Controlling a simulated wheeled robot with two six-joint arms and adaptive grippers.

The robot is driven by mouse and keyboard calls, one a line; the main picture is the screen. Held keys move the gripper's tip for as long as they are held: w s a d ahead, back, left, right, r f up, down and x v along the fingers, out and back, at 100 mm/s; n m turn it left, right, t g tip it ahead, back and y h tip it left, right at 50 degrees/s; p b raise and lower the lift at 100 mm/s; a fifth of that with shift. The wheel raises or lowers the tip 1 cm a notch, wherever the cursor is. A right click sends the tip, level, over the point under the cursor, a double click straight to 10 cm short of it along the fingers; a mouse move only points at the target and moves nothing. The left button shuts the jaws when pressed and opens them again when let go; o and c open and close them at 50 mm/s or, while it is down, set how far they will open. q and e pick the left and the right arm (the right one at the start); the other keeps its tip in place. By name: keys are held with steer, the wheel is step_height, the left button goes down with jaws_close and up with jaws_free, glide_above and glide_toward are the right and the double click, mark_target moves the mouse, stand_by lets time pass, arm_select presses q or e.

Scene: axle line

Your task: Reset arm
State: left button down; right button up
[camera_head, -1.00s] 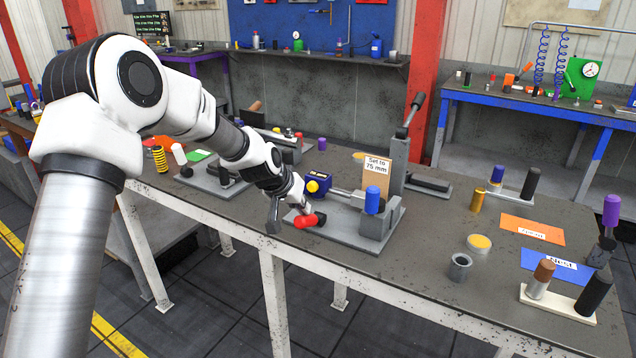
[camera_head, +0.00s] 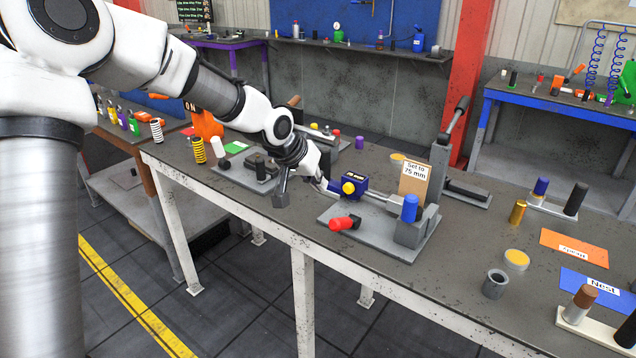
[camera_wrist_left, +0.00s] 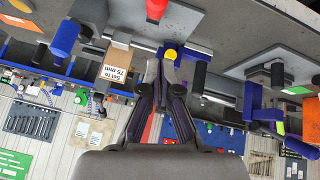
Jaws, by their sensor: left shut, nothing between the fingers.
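My left gripper (camera_head: 326,187) is over the grey worktable (camera_head: 290,210), just left of the fixture's blue block with a yellow knob (camera_head: 349,187). The wrist view shows its dark fingers (camera_wrist_left: 165,72) close together and empty, with the yellow knob (camera_wrist_left: 170,55) showing just beyond the tips; I cannot tell if they touch. My right gripper is not in view.
Right of the fixture are a grey cup (camera_head: 495,284), a yellow-topped dish (camera_head: 516,260), an orange card (camera_head: 574,248) and a blue card (camera_head: 594,284). The front middle of the table is clear.

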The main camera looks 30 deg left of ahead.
arm_select(q)
steer(key=shift+s+d+r, duration=0.1)
steer(key=shift+s+r, duration=0.05)
steer(key=s+d+f+g, duration=0.2)
steer(key=s+f, duration=0.2)
steer(key=f, duration=0.5)
steer(key=s+d+f+g, duration=0.15)
steer(key=s+f, duration=0.25)
steer(key=f, duration=0.5)
steer(key=s+d+f+g, duration=0.2)
steer(key=s+f+g, duration=0.15)
steer(key=f, duration=0.45)
steer(key=s+d+f, duration=0.1)
steer(key=s+f, duration=0.3)
steer(key=s, duration=0.3)
steer(key=s+d+f, duration=0.2)
steer(key=s+f, duration=0.2)
steer(key=s, duration=0.4)
steer(key=s+d+f+m+y, duration=0.1)
steer(key=s+d+f, duration=0.1)
steer(key=s+f, duration=0.3)
steer(key=s, duration=0.3)
steer(key=shift+s, duration=0.2)
